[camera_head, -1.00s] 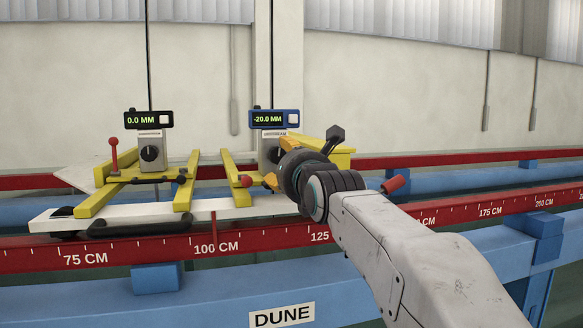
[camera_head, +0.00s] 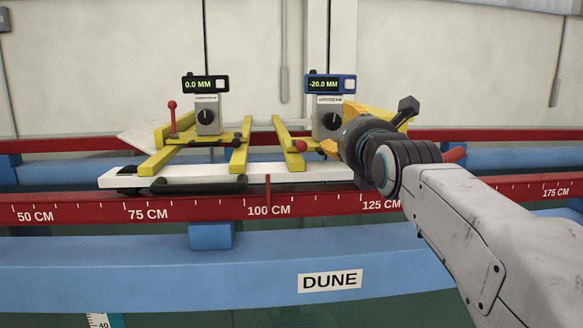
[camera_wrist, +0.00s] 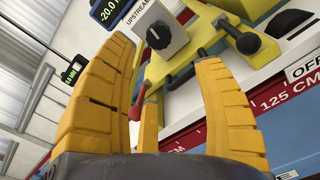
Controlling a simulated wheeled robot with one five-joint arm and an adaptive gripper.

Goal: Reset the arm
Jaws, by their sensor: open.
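My gripper (camera_wrist: 165,110) has yellow fingers that stand apart with nothing held between them in the wrist view. In the head view my arm reaches in from the lower right, and its dark wrist is in front of the right part of the upstream gauge carriage. The upstream gauge (camera_head: 328,118) has a black knob and a blue display reading -20.0 MM. It also shows in the wrist view (camera_wrist: 158,30), beyond the fingers. Most of my fingers are hidden behind the wrist in the head view.
A second gauge (camera_head: 207,115) reading 0.0 MM stands to the left on the white carriage (camera_head: 300,175). The carriage sits on a red scale rail (camera_head: 210,208). Below is a blue beam (camera_head: 150,262) with a DUNE label (camera_head: 330,281).

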